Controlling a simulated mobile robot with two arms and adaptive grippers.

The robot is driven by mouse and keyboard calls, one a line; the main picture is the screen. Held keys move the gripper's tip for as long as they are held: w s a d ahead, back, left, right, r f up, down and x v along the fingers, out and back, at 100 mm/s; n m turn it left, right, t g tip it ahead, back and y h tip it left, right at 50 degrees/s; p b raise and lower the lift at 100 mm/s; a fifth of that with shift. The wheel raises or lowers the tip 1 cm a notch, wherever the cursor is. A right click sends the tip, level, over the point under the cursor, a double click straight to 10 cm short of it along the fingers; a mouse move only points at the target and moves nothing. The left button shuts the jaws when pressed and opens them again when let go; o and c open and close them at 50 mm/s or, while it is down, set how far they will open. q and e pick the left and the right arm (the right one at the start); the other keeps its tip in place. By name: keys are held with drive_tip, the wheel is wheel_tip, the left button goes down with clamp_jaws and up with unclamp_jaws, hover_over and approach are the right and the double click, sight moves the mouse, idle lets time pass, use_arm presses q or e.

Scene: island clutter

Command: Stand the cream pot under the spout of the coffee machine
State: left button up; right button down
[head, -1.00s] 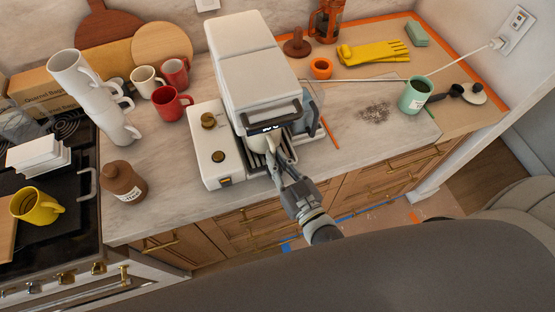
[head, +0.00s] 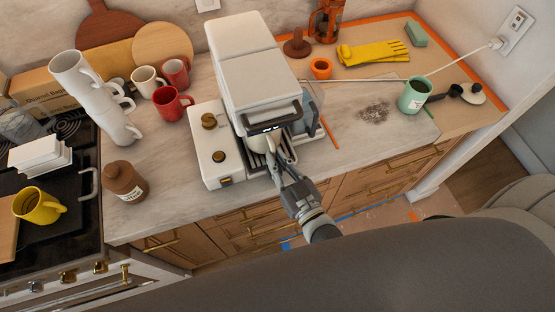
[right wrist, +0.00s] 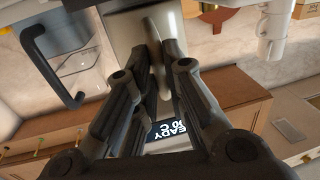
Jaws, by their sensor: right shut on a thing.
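The white coffee machine (head: 257,88) stands on the counter, its dark handle and lit display facing me. The cream pot (head: 258,145) is partly visible below the machine's front, in the spout area over the drip tray. My right gripper (head: 273,154) reaches in from the front and is shut on the pot. In the right wrist view the fingers (right wrist: 158,85) close around the pot's handle, with the pot's pale body (right wrist: 128,35) beyond. The fingers and machine hide the pot's base, so I cannot tell whether it touches the tray. My left gripper is not in view.
A white grinder-like unit (head: 212,150) stands close left of the machine, and a clear tank (head: 308,110) is at its right. A brown jar (head: 125,181), red mug (head: 171,103) and stacked white cups (head: 95,95) stand left. A green mug (head: 412,97) stands right.

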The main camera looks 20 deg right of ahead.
drive_tip(key=shift+f+b, duration=0.55)
drive_tip(key=shift+f, duration=0.15)
idle(0.9)
drive_tip(key=c, duration=1.4)
unclamp_jaws()
drive_tip(key=shift+f, duration=0.15)
drive_tip(key=shift+s, duration=0.1)
drive_tip(key=s, duration=0.4)
drive_tip(key=s+d, duration=0.1)
drive_tip(key=s, duration=0.2)
drive_tip(key=s+d, duration=0.1)
drive_tip(key=s, duration=0.3)
drive_tip(key=shift+s+d, duration=0.2)
drive_tip(key=shift+s, duration=0.1)
